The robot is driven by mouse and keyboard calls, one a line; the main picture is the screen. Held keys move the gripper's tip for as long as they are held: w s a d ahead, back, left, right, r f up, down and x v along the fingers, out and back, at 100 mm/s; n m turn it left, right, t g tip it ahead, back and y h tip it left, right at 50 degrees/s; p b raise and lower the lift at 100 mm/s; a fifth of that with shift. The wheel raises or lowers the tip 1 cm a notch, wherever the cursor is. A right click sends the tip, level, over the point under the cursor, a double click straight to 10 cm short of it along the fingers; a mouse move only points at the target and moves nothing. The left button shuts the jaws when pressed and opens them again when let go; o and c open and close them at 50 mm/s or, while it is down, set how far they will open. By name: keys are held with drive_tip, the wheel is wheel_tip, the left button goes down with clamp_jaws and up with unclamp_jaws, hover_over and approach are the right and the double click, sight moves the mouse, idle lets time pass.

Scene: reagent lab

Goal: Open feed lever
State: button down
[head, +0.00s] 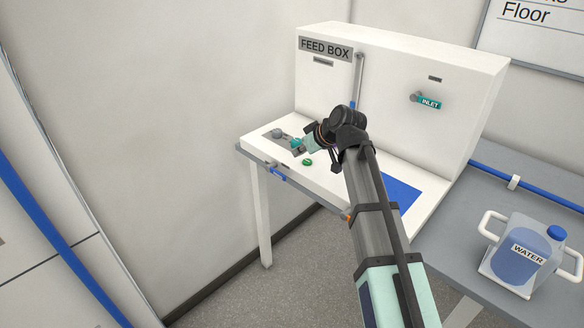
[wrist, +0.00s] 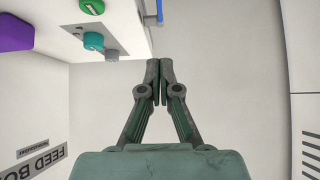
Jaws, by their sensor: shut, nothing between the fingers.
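A small lever with a teal knob (head: 296,143) and a grey round end (head: 278,133) sits on a grey plate at the left of the white feed box bench. I take it to be the feed lever. In the wrist view the teal knob (wrist: 93,41) and grey end (wrist: 112,55) show at upper left. My gripper (head: 298,151) is close to the lever in the head view, its fingers small and partly unclear. In the wrist view my gripper (wrist: 160,70) has its fingertips together, with nothing between them, right of the lever and apart from it in the picture.
A green knob (head: 307,161) sits near the lever. A blue handle (head: 278,175) is on the bench's front edge. The "FEED BOX" cabinet (head: 400,75) rises behind, with a teal inlet handle (head: 430,102). A water jug (head: 520,255) stands at right. Floor in front is clear.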

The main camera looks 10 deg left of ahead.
drive_tip(key=p, duration=0.3)
hover_over(278, 172)
drive_tip(key=s+d, duration=0.1)
drive_tip(key=d, duration=0.1)
wheel_tip(278, 172, down, 6)
drive_tip(key=shift+s+f, duration=0.15)
wheel_tip(278, 172, down, 2)
drive_tip(key=shift+f+p, duration=0.15)
drive_tip(key=shift+p, duration=0.2)
drive_tip(key=shift+f, duration=1.05)
drive_tip(key=shift+s+f, duration=0.1)
